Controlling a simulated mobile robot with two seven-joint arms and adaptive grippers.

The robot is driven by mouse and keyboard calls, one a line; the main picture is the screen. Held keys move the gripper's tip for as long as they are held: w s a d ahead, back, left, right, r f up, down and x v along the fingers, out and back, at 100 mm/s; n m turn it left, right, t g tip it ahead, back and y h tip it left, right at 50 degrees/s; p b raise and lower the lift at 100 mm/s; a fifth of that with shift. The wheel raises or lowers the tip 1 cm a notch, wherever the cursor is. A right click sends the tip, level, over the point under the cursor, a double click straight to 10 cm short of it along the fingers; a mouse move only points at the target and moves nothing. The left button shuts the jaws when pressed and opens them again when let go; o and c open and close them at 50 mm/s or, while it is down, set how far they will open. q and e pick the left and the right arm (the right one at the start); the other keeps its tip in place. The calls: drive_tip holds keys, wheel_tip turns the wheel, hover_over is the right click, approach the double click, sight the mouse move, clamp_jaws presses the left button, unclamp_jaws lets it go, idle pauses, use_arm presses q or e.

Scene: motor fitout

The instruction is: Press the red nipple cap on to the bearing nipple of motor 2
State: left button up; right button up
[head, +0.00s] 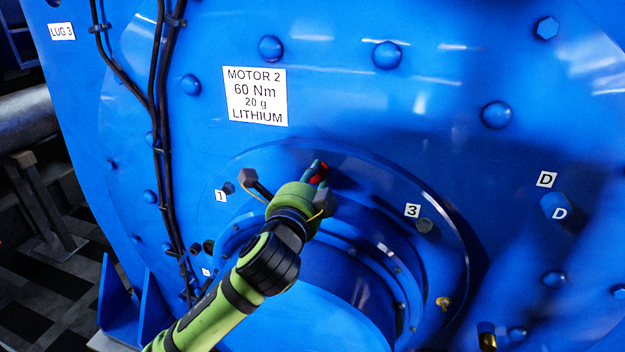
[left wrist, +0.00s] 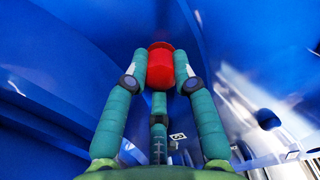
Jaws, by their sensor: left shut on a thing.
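The red nipple cap (head: 322,170) is between the fingertips of my left gripper (head: 317,173), close to the blue face of motor 2 (head: 330,100). In the left wrist view the red cap (left wrist: 160,70) sits between the two teal fingers, which are shut on it. Blue motor surface lies behind and around it. I cannot see the bearing nipple at the cap, and whether the cap touches anything beyond the fingers cannot be told. My right gripper is not in view.
A label (head: 255,96) reads "MOTOR 2, 60 Nm, 20 g, LITHIUM". Bolt heads, a label 3 (head: 412,210) and a brass fitting (head: 443,303) are on the motor face. Black cables (head: 160,120) run down the left. A round flange surrounds the central hub.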

use_arm(q)
drive_tip(key=shift+w, duration=0.1)
drive_tip(key=o, duration=0.8)
drive_tip(key=v, duration=1.2)
